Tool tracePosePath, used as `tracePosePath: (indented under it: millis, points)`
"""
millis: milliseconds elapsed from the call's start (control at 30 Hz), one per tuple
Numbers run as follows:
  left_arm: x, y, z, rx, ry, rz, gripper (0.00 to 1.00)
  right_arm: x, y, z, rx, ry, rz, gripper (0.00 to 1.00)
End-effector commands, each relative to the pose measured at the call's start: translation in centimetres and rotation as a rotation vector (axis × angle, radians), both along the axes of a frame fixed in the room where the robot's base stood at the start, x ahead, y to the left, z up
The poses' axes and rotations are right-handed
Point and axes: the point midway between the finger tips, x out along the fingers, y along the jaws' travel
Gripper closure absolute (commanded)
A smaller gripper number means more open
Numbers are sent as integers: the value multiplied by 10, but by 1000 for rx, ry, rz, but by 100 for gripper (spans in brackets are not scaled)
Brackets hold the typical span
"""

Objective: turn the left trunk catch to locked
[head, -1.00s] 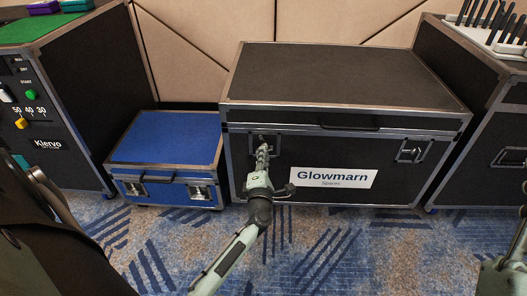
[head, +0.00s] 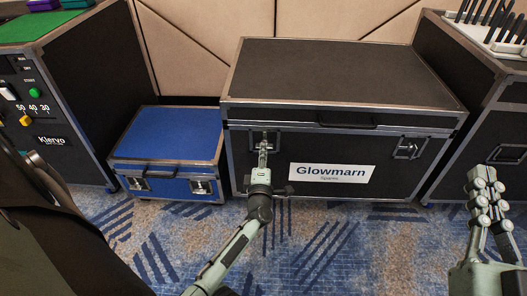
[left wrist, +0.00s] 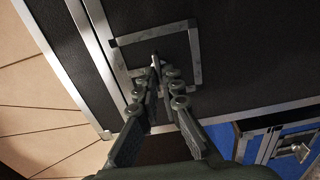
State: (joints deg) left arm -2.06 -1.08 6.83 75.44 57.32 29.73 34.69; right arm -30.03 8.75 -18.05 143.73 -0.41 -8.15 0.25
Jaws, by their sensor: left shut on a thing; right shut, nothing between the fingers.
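The large black trunk (head: 345,75) with metal edges and a "Glowmarn" label stands against the wall. Its left catch (left wrist: 196,52) sits in a square metal frame on the front, mostly hidden by my gripper in the head view. My left gripper (head: 263,145) is at this catch, shut on its small turning piece (left wrist: 155,59). The left fingertips also show in the left wrist view (left wrist: 163,75). The catch's exact angle is hard to tell. The right catch (head: 408,148) is clear of both grippers. My right gripper (head: 487,178) is shut and empty, at the right of the head view.
A blue case (head: 170,137) stands left of the trunk. A black control cabinet (head: 85,110) is further left, and another dark case (head: 478,85) with a rack of black items is at the right. Patterned carpet (head: 340,245) lies open in front.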

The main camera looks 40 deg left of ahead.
Motion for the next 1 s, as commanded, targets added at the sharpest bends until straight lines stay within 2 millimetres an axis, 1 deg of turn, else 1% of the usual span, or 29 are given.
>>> tracePosePath:
  millis: [100,133,267,533,633,767,1000]
  points:
    - [-1,-1,-1,2,3,0,100,0,0,0,0,0,0,100]
    - [-1,-1,-1,2,3,0,91,0,0,0,0,-1,0,100]
    - [-1,0,-1,1,3,0,74,0,0,0,0,-1,0,100]
    - [0,0,-1,-1,0,0,73,0,0,0,0,-1,0,100]
    - [0,0,-3,-26,-16,-1,73,0,0,-5,1,0,0,100]
    - [0,0,-7,-148,-93,-2,73,0,0,-23,0,0,0,100]
    - [0,0,-11,-549,-340,-4,73,0,0,-71,0,-1,0,100]
